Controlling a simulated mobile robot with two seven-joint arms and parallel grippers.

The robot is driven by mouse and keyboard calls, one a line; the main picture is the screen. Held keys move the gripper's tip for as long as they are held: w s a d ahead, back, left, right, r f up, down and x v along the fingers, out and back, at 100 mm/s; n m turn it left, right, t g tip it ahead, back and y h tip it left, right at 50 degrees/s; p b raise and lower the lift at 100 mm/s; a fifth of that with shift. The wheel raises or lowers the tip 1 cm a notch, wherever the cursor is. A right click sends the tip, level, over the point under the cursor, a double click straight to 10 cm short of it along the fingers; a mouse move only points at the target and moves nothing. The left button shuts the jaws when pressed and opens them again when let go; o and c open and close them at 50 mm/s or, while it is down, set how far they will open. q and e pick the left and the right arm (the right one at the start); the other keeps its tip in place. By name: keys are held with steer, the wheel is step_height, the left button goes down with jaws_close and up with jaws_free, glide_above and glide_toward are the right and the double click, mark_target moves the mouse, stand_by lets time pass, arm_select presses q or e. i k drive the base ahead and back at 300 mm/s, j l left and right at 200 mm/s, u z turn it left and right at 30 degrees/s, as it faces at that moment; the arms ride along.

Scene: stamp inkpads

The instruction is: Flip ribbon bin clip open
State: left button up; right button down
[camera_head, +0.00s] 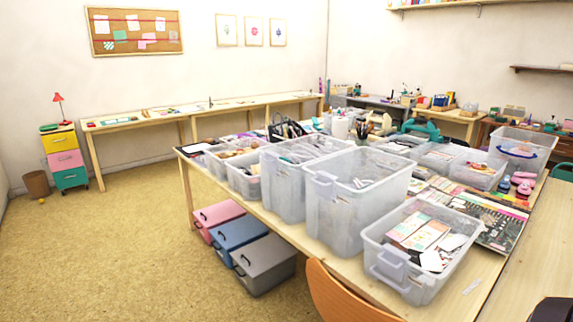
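Several clear plastic bins stand on the large wooden table. I cannot tell which one is the ribbon bin, and no ribbon can be made out. A low bin (405,278) at the front right holds cards and papers and has a clip-like handle on its near end. A tall bin (340,213) stands behind it to the left, with another tall bin (283,190) beside it. A bin with a blue handle (520,152) stands at the far right. These bins look open at the top. Neither of my grippers is in view.
A wooden chair back (345,298) rises at the table's front edge. Pink (217,213), blue (238,235) and grey (265,268) lidded boxes sit on the floor under the table. The floor (110,240) at the left is open.

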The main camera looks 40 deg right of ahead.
mark_target(322, 188)
steer(key=i, duration=0.45)
steer(key=z, duration=0.8)
